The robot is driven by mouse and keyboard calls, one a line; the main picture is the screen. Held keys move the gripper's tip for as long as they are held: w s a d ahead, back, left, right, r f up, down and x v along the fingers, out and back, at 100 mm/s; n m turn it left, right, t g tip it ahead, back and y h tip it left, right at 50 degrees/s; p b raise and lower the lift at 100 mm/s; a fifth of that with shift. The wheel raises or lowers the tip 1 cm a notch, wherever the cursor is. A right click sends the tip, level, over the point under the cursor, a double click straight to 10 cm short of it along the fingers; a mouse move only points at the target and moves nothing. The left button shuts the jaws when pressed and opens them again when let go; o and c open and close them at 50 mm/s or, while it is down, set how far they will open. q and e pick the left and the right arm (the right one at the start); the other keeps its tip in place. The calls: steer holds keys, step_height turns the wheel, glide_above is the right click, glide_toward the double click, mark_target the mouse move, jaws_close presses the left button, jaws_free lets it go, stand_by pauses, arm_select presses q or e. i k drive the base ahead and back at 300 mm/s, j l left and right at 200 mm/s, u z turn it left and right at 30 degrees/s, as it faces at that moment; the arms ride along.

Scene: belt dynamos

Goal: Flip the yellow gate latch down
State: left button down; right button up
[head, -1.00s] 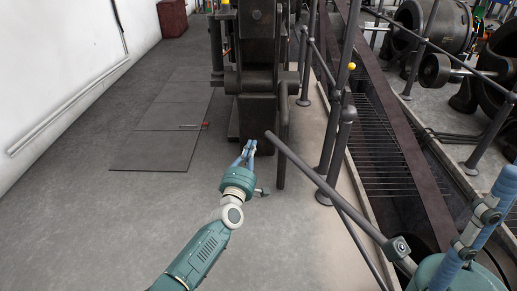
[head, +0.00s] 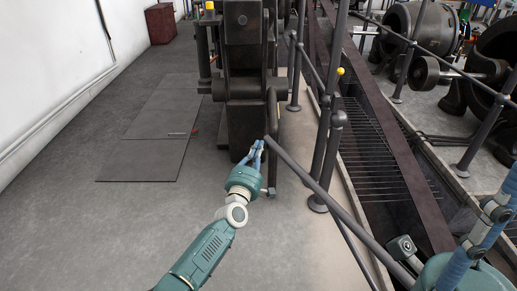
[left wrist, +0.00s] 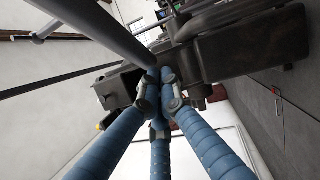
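A small yellow knob (head: 340,71), which I take to be the gate latch, sits on a dark railing post right of centre in the head view. A small yellow spot (left wrist: 99,127) at the left of the left wrist view may be another part.
A dark machine column (head: 245,60) stands just beyond my left gripper. Railing posts (head: 322,165) and a grated pit (head: 365,150) lie to the right. Open grey floor (head: 120,220) lies to the left, with flat dark plates (head: 140,160).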

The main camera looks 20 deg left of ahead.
mark_target(340, 71)
steer(key=i+j+z, duration=0.1)
steer(key=z, duration=0.25)
steer(key=i+j+z, duration=0.15)
steer(key=i+z, duration=0.15)
